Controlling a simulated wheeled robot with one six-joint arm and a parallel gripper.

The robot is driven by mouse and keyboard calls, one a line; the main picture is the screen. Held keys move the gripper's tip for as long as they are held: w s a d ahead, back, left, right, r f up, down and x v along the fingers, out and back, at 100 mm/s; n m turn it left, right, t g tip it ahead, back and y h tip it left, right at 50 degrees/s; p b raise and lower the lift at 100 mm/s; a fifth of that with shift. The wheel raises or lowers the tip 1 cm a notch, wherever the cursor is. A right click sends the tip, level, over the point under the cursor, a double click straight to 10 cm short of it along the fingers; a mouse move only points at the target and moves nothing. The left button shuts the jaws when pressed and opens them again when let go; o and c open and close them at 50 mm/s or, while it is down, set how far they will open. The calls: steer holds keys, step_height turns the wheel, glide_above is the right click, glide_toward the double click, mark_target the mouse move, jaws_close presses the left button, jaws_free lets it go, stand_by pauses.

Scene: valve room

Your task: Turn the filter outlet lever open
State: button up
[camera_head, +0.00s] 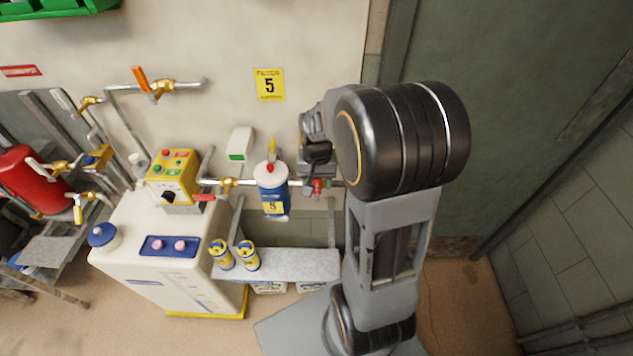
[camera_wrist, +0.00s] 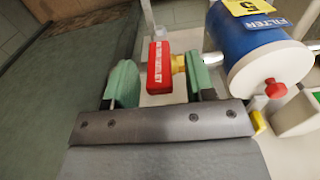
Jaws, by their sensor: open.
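The red filter outlet lever (camera_wrist: 159,66), with white lettering, sits between the two green finger pads of my gripper (camera_wrist: 161,79) in the wrist view. The gripper is open, with a gap to the lever on the left; the right pad is close to the brass valve body (camera_wrist: 178,63), and I cannot tell whether they touch. The blue and white filter (camera_wrist: 235,42) is just right of the right pad. In the head view the lever (camera_head: 318,186) shows small, right of the filter (camera_head: 272,190), below my gripper (camera_head: 314,160), and is partly hidden by it.
Another red lever (camera_head: 203,197) is on the pipe left of the filter. A yellow control box (camera_head: 174,177) stands on a white cabinet (camera_head: 140,225). A shelf (camera_head: 300,264) with two small canisters is below. A yellow sign marked 5 (camera_head: 269,84) is on the wall.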

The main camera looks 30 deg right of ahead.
steer(key=shift+f, duration=0.35)
jaws_close()
stand_by(0.3)
